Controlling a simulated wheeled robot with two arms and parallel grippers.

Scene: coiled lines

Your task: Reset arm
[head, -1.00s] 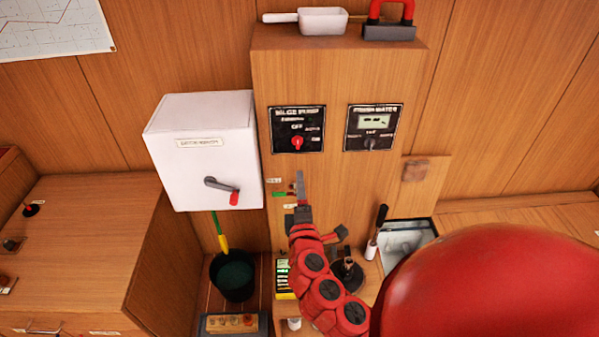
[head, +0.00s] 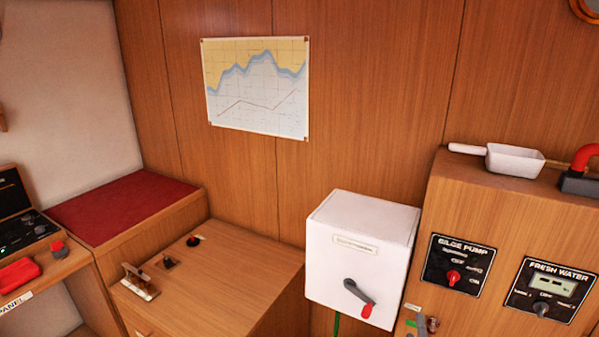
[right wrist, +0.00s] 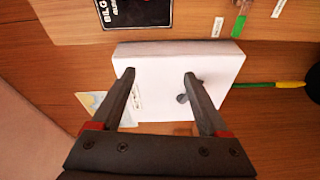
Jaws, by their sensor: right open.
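My right gripper (right wrist: 160,75) shows in the right wrist view with its two dark fingers spread apart and nothing between them. Beyond the fingers is a white wall box (right wrist: 160,60), which also shows in the head view (head: 345,265). The box has a grey crank with a red grip (head: 358,296) on its front; in the wrist view one finger partly covers the crank. Whether the fingers touch the box is not clear. My left gripper is in neither current view.
The bilge pump panel (head: 459,264) and fresh water panel (head: 548,291) are on the wooden cabinet at right. A white scoop (head: 514,160) lies on its top. A wooden counter (head: 225,285) with small levers stands left of the box. A chart (head: 257,88) hangs above.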

